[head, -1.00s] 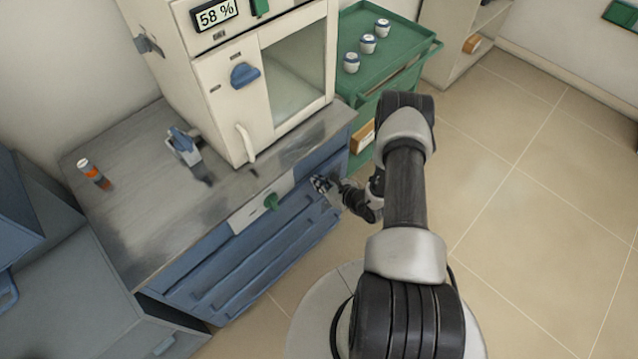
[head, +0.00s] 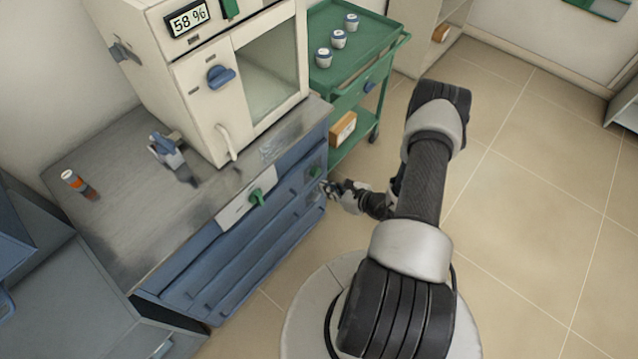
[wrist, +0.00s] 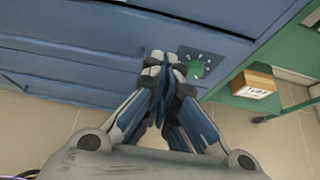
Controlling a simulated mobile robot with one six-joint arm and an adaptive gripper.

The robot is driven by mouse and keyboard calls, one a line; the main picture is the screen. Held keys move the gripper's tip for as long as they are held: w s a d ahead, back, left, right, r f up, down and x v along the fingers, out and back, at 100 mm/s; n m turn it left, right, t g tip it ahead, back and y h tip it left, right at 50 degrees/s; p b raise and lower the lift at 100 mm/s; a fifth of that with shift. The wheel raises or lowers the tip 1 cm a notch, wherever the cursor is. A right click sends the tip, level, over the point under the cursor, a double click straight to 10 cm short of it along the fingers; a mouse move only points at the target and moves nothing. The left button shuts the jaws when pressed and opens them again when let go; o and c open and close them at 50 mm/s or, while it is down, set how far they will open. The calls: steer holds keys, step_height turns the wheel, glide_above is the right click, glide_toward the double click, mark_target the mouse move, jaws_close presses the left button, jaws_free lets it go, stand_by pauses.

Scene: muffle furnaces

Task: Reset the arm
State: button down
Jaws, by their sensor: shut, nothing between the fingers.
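My gripper (head: 328,188) is at the right end of the blue cabinet's front, below the worktop. In the wrist view my gripper (wrist: 166,62) points at the blue cabinet (wrist: 80,60), its fingers together and empty. A green knob (wrist: 195,69) on a dark dial plate sits just right of the fingertips in the wrist view. I cannot tell whether the fingertips touch the cabinet front. My arm bends out over the floor to the right of the cabinet.
A white furnace (head: 205,105) with a 58 % display stands on the grey worktop (head: 110,200). A green cart (head: 345,75) with several small jars is behind, a box (head: 343,129) on its lower shelf. Floor at right is clear.

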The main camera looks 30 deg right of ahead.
steer(key=shift+s+d+r, duration=0.1)
steer(key=shift+s+r, duration=0.1)
steer(key=shift+s, duration=0.1)
steer(key=w+a+r+n+g+y, duration=0.1)
steer(key=w+a+r+n+y, duration=0.2)
steer(key=r, duration=0.5)
steer(key=w+a+r+n+g+y, duration=0.1)
steer(key=w+a+r+n, duration=0.3)
steer(key=r, duration=0.4)
steer(key=s+a+r+n+g+y, duration=0.1)
steer(key=s+a+r+n+g, duration=0.2)
steer(key=a+r+n, duration=0.3)
steer(key=s+a+r+n+g+y, duration=0.1)
steer(key=s+a+r+n+g, duration=0.25)
steer(key=r, duration=0.55)
steer(key=s+a+r+n+g+h, duration=0.2)
steer(key=s+a+r+n+h, duration=0.1)
steer(key=s+a+r+n, duration=0.5)
steer(key=s+d+r+n+t+h, duration=0.3)
steer(key=s+d+r+n+h, duration=0.2)
steer(key=s, duration=0.5)
steer(key=r+n+h, duration=0.1)
steer(key=r+n, duration=0.1)
steer(key=n, duration=0.1)
steer(key=shift+s+t+h, duration=0.2)
steer(key=shift+t+h, duration=0.1)
steer(key=shift+t, duration=0.05)
